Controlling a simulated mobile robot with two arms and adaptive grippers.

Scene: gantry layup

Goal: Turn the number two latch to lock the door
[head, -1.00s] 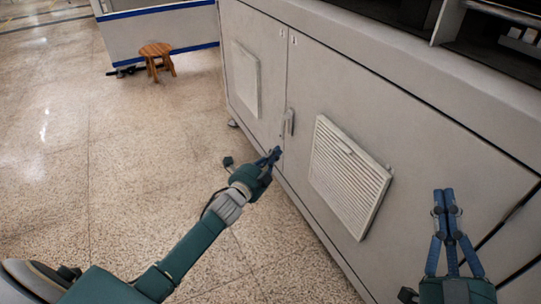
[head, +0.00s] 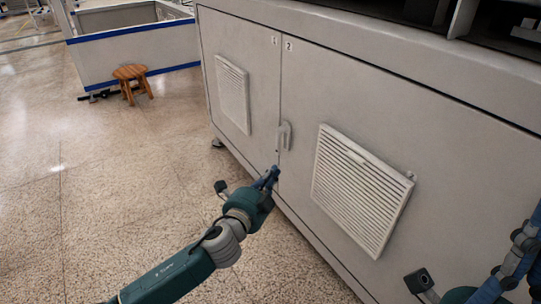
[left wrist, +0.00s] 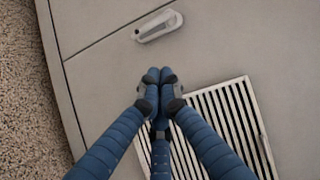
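The number two latch (head: 286,135) is a small grey handle on the cabinet door marked 2 (head: 330,90), near the seam with the door marked 1. It stands roughly upright along the seam in the head view. The latch also shows near the top of the left wrist view (left wrist: 158,26). My left gripper (head: 272,173) is below the latch and apart from it, close to the seam. In the left wrist view its fingertips (left wrist: 160,75) meet with nothing between them. My right gripper (head: 525,240) is partly cut off at the right edge, its fingertips unclear.
A slatted vent (head: 358,190) juts from door 2, right of the latch. Another vent (head: 232,95) is on door 1. A wooden stool (head: 131,80) stands at the back left by a low blue-trimmed wall (head: 120,50). The speckled floor (head: 110,180) at left is open.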

